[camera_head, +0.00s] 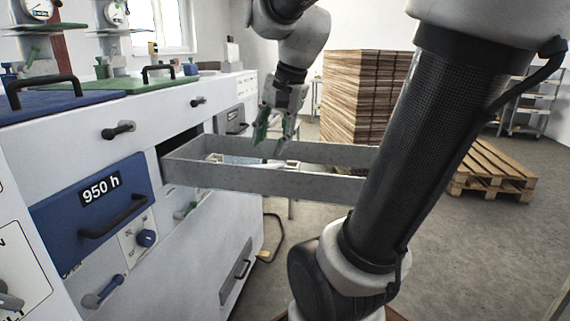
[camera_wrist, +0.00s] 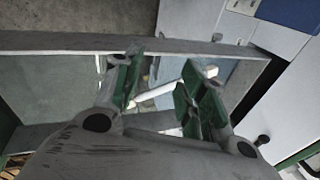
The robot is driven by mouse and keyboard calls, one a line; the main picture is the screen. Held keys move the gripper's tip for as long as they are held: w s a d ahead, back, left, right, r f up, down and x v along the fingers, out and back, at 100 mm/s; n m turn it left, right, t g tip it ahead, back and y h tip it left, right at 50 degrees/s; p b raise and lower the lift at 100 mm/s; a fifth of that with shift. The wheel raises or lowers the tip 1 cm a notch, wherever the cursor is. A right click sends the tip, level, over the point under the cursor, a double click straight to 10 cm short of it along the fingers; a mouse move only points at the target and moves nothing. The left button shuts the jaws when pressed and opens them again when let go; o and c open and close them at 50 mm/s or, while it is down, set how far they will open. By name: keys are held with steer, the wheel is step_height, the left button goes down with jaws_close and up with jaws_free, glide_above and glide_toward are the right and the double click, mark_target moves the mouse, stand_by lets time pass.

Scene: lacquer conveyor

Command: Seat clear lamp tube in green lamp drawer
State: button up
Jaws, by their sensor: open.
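A long grey metal drawer (camera_head: 265,181) is pulled out of the white cabinet. Its front is hidden behind my arm, so I cannot see its colour. My gripper (camera_head: 274,136) points down over the drawer with its green fingers apart. In the wrist view the open fingers (camera_wrist: 162,82) sit either side of a pale slender rod (camera_wrist: 160,92) with whitish ends, apparently the clear lamp tube, low inside the drawer. I cannot tell whether it rests in its holders. In the head view small pale blocks (camera_head: 292,164) show inside the drawer; the tube itself is hard to make out.
A shut blue drawer marked 950 h (camera_head: 95,212) is at the left, with knobs around it. Blue and green lids (camera_head: 120,85) lie on the cabinet top. A stack of brown boards (camera_head: 355,95) and a wooden pallet (camera_head: 492,170) stand behind on grey floor.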

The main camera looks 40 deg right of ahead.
steer(key=s+a+f+n+h, duration=0.1)
steer(key=s+f+n, duration=0.3)
steer(key=s+n, duration=0.5)
steer(key=a+n, duration=0.1)
steer(key=n, duration=0.2)
steer(key=shift+f+t, duration=0.35)
steer(key=shift+t, duration=0.05)
steer(key=shift+c, duration=1.1)
steer(key=shift+w+d+r, duration=0.1)
steer(key=shift+w+r, duration=0.05)
steer(key=shift+w, duration=0.1)
steer(key=shift+c, duration=0.8)
steer(key=w+d+n+g+h, duration=0.1)
steer(key=w+d+n, duration=0.2)
steer(key=w+n, duration=0.55)
steer(key=w+d+n+g, duration=0.2)
steer(key=w+d+n, duration=0.15)
steer(key=w, duration=0.95)
steer(key=f, duration=0.5)
steer(key=w+f, duration=0.1)
steer(key=f, duration=0.1)
steer(key=shift+a+f, duration=0.35)
steer(key=shift+a, duration=0.05)
